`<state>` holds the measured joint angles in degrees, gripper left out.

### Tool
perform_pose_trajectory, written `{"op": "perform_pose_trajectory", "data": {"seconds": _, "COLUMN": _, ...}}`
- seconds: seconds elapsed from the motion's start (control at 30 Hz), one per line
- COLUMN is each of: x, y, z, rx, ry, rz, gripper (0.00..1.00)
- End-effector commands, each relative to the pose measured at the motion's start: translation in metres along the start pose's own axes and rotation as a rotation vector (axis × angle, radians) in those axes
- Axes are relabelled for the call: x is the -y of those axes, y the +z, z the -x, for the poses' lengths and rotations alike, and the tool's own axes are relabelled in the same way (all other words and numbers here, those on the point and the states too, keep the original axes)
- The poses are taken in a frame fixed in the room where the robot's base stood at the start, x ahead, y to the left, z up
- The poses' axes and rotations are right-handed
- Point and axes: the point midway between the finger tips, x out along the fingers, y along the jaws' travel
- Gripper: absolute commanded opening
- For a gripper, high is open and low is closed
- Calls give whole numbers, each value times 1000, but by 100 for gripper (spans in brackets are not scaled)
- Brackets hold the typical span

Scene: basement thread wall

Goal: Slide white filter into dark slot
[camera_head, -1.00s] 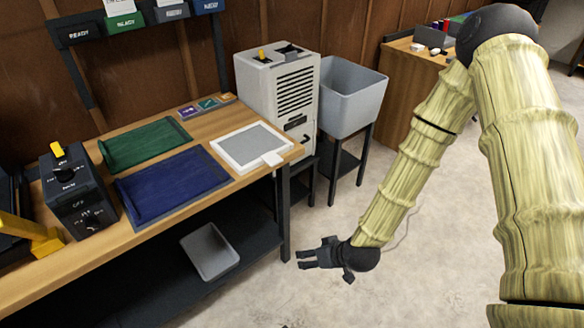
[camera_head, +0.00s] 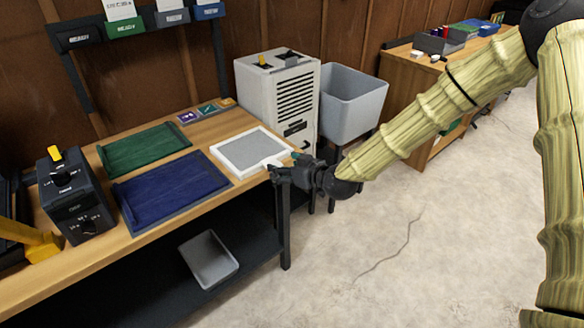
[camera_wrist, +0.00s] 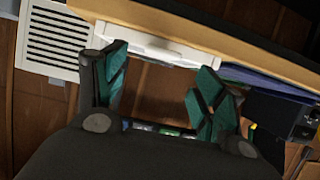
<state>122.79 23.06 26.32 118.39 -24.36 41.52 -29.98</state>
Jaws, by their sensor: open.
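The white filter (camera_head: 250,150), a white frame with grey mesh, lies flat at the right end of the workbench. Its white tab points toward the front edge, partly hidden by my gripper in the head view. My gripper (camera_head: 276,172) is open at that edge, close to the tab. In the wrist view, the fingers (camera_wrist: 160,65) stand apart with the filter's white tab (camera_wrist: 158,47) just beyond and between their tips. I cannot tell whether they touch it. A dark slot (camera_head: 296,129) shows low on the front of the pale louvred cabinet (camera_head: 268,97), behind the bench end.
The blue mat (camera_head: 172,190) and green mat (camera_head: 143,149) lie left of the filter. A grey bin (camera_head: 351,103) stands right of the cabinet. A grey tray (camera_head: 209,260) sits on the lower shelf. The floor in front is clear.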

Motion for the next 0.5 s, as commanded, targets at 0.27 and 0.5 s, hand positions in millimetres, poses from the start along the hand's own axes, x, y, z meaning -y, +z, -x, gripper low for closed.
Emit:
{"op": "perform_pose_trajectory", "data": {"seconds": 0.27, "x": 1, "y": -1, "z": -42, "rx": 0, "ry": -1, "rz": 0, "gripper": 70}}
{"op": "perform_pose_trajectory", "data": {"seconds": 0.5, "x": 0, "y": 0, "z": -65, "rx": 1, "ry": -1, "rz": 0, "gripper": 70}}
